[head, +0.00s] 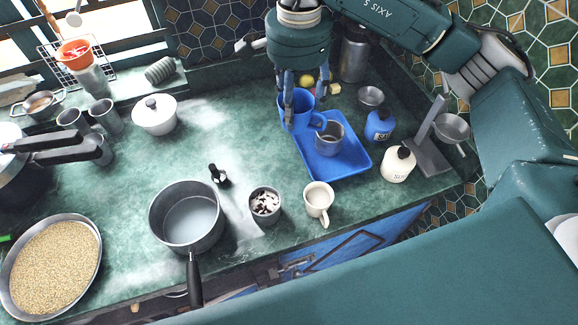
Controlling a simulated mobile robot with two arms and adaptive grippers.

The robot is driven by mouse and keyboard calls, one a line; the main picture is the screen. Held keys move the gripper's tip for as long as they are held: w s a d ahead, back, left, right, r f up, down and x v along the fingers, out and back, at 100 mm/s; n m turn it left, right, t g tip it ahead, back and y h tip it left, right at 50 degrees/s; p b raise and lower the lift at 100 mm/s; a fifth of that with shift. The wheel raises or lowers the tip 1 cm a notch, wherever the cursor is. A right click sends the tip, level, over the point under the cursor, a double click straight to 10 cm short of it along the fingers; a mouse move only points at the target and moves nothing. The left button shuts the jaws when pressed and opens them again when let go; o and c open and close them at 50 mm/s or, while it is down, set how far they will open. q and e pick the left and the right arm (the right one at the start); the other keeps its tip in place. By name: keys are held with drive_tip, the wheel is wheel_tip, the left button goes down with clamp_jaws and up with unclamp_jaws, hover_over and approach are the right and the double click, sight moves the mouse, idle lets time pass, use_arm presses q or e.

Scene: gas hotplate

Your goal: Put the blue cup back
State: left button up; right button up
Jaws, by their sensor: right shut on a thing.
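The blue cup (304,106) is at the back left of the blue tray (345,169). My right gripper (288,108) reaches down from above and is shut on the cup's left side. The cup looks roughly upright; whether its base touches the tray is hard to tell. A grey metal mug (329,138) stands on the tray close in front of the cup. My left gripper is not in view.
Right of the tray are a blue jar (379,126), a white jar (398,164) and a metal scale (430,145). In front stand a cream mug (319,200), a metal cup (264,204) and a saucepan (187,217).

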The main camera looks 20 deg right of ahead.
drive_tip(key=m, duration=0.1)
drive_tip(key=w+a+r+m, duration=0.1)
drive_tip(key=shift+w+a+m, duration=0.1)
drive_tip(key=shift+a+m, duration=0.15)
drive_tip(key=shift+m, duration=0.15)
drive_tip(key=shift+f+m, duration=0.3)
drive_tip(key=f+p, duration=0.1)
drive_tip(key=f, duration=0.6)
drive_tip(key=f+p, duration=0.2)
drive_tip(key=f, duration=0.6)
drive_tip(key=shift+w+d+f, duration=0.15)
drive_tip(key=shift+d+f, duration=0.05)
drive_tip(key=shift+f, duration=0.1)
wheel_tip(320, 180, down, 3)
drive_tip(key=shift+f+p, duration=0.15)
drive_tip(key=shift+p, duration=0.3)
drive_tip(key=shift+f+b, duration=0.35)
drive_tip(key=shift+f, duration=0.05)
drive_tip(key=o, duration=1.2)
drive_tip(key=shift+r, duration=0.1)
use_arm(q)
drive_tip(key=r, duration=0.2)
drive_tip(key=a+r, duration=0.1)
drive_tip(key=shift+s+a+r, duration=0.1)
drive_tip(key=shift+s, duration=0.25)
use_arm(e)
drive_tip(key=shift+o, duration=0.2)
